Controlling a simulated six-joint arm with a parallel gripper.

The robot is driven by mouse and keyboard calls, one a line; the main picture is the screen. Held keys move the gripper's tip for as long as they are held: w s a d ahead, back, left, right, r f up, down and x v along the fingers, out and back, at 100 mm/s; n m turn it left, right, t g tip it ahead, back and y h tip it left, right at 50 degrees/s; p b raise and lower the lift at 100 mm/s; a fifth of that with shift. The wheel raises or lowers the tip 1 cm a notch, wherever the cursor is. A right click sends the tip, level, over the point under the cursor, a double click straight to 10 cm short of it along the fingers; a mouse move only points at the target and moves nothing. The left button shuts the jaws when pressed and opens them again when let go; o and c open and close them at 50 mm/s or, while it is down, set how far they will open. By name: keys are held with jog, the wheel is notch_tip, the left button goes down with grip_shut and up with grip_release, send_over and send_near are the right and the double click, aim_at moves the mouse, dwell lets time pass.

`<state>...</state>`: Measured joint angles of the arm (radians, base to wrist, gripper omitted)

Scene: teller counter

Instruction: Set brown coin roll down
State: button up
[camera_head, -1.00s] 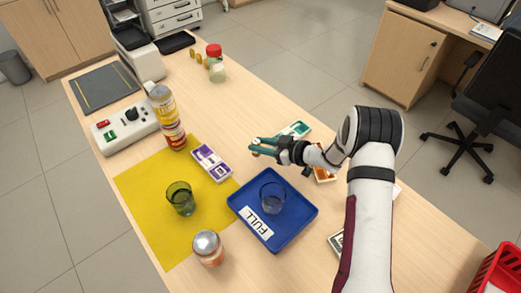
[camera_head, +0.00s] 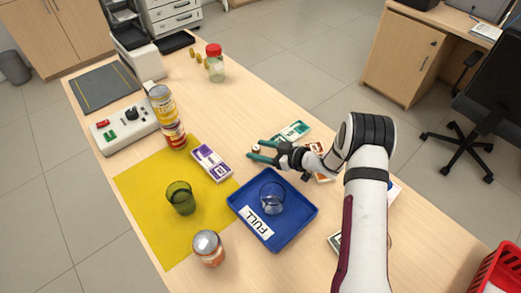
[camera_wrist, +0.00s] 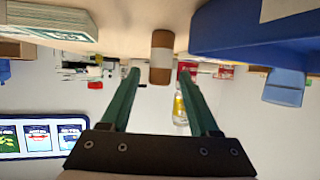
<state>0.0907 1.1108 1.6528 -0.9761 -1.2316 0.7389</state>
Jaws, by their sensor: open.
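The brown coin roll (camera_wrist: 161,62), with a pale band, stands upright between my spread fingers in the wrist view, which shows the counter at the top. Its end appears to meet the counter. In the head view the coin roll (camera_head: 256,149) is a small spot between the fingertips, beside the green banknote bundle. My gripper (camera_head: 257,150) is open around it. In the wrist view the green fingers of my gripper (camera_wrist: 159,76) have a visible gap on both sides of the roll.
The blue FULL tray (camera_head: 283,232) with a clear glass (camera_head: 272,198) lies near the gripper. A green bundle (camera_head: 290,133), an orange bundle (camera_head: 319,167) and a purple bundle (camera_head: 212,162) lie around it. The counter (camera_head: 262,105) behind the gripper is clear.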

jog(key=v, duration=1.2)
jog(key=w+d+r+m+t+h, duration=0.35)
jog(key=d+r+m+h, duration=0.35)
jog(key=d+r+h, duration=0.3)
jog(key=s+d+r+m+g+h, duration=0.2)
jog(key=s+d+r+m+h, duration=0.15)
jog(key=s, duration=0.35)
jog(key=s+a+m+g+y, duration=0.2)
jog(key=s+a, duration=0.4)
jog(key=s, duration=0.8)
jog(key=s+a+m+g+y, duration=0.1)
jog(key=s+a+m+g, duration=0.4)
jog(key=s, duration=1)
jog(key=shift+s+a+r+g+y, duration=0.35)
jog(key=shift+a+g, duration=0.25)
jog(key=shift+g, duration=0.15)
